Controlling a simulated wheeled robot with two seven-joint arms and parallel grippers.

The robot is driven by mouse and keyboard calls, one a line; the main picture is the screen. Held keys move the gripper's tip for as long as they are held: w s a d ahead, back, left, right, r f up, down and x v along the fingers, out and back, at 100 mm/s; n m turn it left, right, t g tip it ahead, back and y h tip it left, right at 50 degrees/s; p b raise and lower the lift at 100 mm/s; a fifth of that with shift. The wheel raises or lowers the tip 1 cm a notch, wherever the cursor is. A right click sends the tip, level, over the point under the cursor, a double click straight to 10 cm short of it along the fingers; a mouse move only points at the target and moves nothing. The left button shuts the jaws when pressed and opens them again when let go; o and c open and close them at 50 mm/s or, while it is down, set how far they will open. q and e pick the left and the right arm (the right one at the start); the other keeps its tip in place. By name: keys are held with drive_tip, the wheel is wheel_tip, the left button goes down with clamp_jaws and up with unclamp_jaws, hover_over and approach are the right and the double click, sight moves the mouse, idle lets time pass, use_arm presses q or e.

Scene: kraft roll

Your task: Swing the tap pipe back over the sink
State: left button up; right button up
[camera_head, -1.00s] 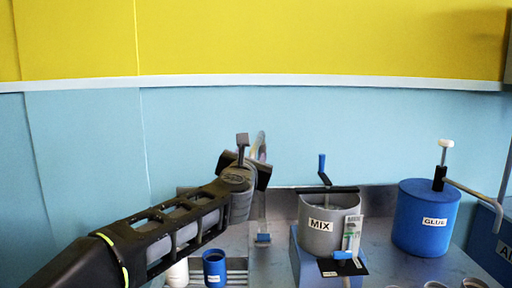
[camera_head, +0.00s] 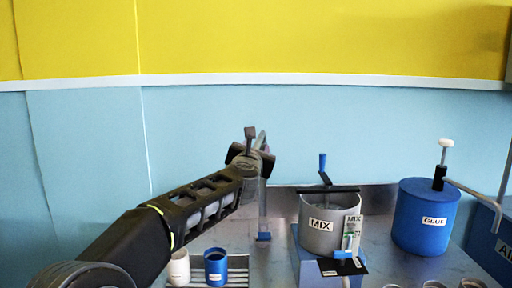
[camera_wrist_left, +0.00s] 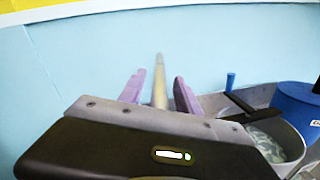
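The tap pipe (camera_head: 263,212) is a thin grey upright on a blue foot at the back of the counter, left of the mixing pot; its upper part is partly hidden behind my left gripper. My left gripper (camera_head: 260,148) is at the top of the pipe. In the left wrist view the pipe (camera_wrist_left: 159,82) stands between the two purple fingers (camera_wrist_left: 159,92), with a gap on each side, so the gripper is open around or just before it. I cannot make out a sink basin clearly. My right gripper is not in view.
A slatted metal rack (camera_head: 238,272) holds a white cup (camera_head: 179,268) and a blue cup (camera_head: 215,268) below my left arm. Right of the pipe stand a grey MIX pot (camera_head: 318,240) with a crank and a blue GLUE drum (camera_head: 424,215) with a pump spout. The wall is close behind.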

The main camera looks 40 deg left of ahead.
use_arm(q)
drive_tip(key=shift+c, duration=0.6)
clamp_jaws()
idle(0.8)
